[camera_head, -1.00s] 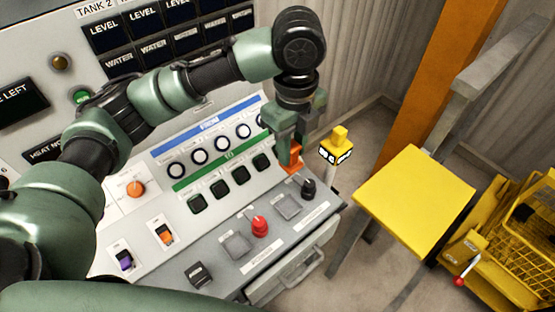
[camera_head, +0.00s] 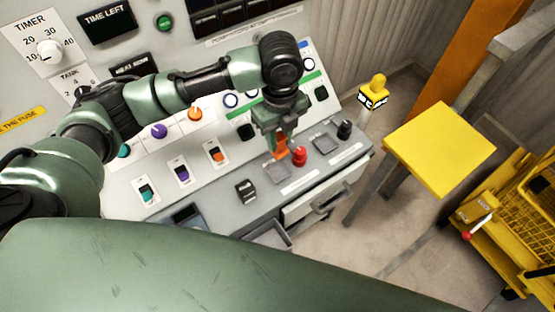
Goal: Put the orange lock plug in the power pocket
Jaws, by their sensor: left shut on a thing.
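My left gripper (camera_head: 275,135) comes down over the sloped control panel and is shut on the orange lock plug (camera_head: 281,147). The plug points downward, just left of the red-knobbed lever (camera_head: 299,156). I cannot tell whether its lower end touches the panel. Two square grey pockets are in the panel's lower part: a left pocket (camera_head: 279,172) below the plug and a right pocket (camera_head: 325,143) near the black knob. Their labels are too small to read, so I cannot tell which is the power pocket. My right gripper is not in view.
The black knob (camera_head: 345,130) stands at the panel's right end. A black rocker switch (camera_head: 246,190) is left of the pockets. An open drawer (camera_head: 322,202) juts out below. A yellow-topped stool (camera_head: 440,148) and a yellow cart (camera_head: 510,215) stand right, with floor between.

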